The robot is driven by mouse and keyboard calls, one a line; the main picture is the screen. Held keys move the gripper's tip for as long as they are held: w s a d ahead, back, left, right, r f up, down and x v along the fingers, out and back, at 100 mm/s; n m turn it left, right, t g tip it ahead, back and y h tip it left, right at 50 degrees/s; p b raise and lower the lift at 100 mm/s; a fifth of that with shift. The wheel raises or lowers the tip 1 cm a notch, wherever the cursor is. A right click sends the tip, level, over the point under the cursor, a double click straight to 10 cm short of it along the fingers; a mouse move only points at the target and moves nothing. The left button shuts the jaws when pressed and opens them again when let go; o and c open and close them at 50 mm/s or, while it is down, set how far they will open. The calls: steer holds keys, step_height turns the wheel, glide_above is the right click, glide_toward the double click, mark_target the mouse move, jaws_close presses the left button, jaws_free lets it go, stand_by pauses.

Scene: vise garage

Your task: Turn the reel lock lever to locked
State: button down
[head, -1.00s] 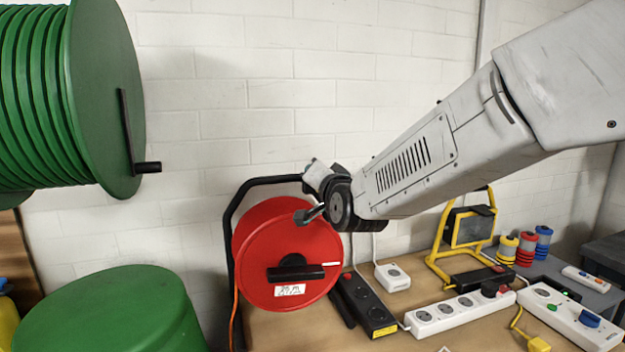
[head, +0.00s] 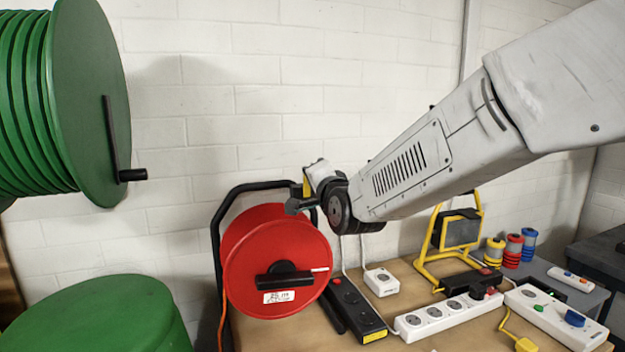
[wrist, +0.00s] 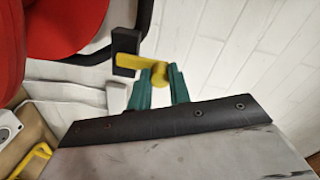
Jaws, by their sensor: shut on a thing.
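The red cable reel (head: 275,245) stands at the left end of the workbench in a black tube frame (head: 217,240). The yellow lock lever (wrist: 133,61) comes out of a black block (wrist: 126,42) beside the frame in the wrist view. My gripper (wrist: 160,82) has its green fingers shut on the lever's outer end. In the head view a small yellow piece of the lever (head: 306,187) shows beside my gripper (head: 311,181), above the reel's upper right edge. My wrist hides part of this spot. I cannot read any lock marking.
A large green reel (head: 90,100) with a crank hangs at the left, above a green drum (head: 100,320). Power strips (head: 448,315), a yellow work lamp (head: 460,232) and small spools (head: 513,250) fill the bench to the right. The white wall is close behind.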

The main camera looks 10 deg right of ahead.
steer(key=c, duration=1.3)
jaws_free()
steer(key=shift+s, duration=0.1)
steer(key=s+d, duration=0.1)
steer(key=s, duration=0.6)
steer(key=shift+s+d, duration=0.25)
steer(key=shift+d, duration=0.05)
